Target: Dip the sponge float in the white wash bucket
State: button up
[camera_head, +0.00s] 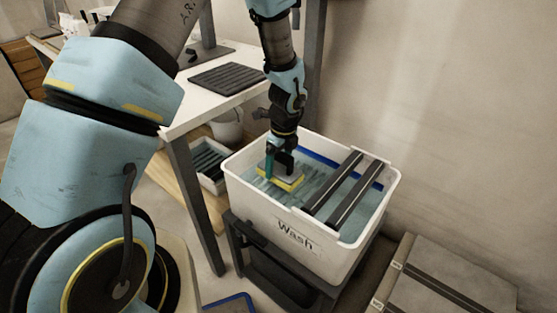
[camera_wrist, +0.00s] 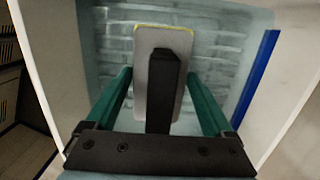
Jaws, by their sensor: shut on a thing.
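The white wash bucket (camera_head: 294,233), marked "Wash", is a rectangular tub with pale blue water. My gripper (camera_head: 281,168) points down inside its left part and is shut on the sponge float (camera_head: 286,180). The float has a grey plate and a yellow sponge edge, and it lies roughly level at the water. In the wrist view the grey plate (camera_wrist: 153,70) and dark handle (camera_wrist: 165,90) sit between my two green fingers. How deep the sponge is in the water is hard to tell.
Two dark bars (camera_head: 345,190) lie across the bucket's right part. A blue strip (camera_wrist: 255,80) runs along one inner wall. A white table (camera_head: 228,98) with a black ribbed mat stands to the left. Boxes (camera_head: 440,285) lie on the floor at right.

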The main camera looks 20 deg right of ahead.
jog(key=shift+f+b, duration=1.55)
jog(key=shift+f, duration=1.5)
notch_tip(320, 180, up, 20)
jog(key=p, duration=1.7)
jog(key=shift+f, duration=0.25)
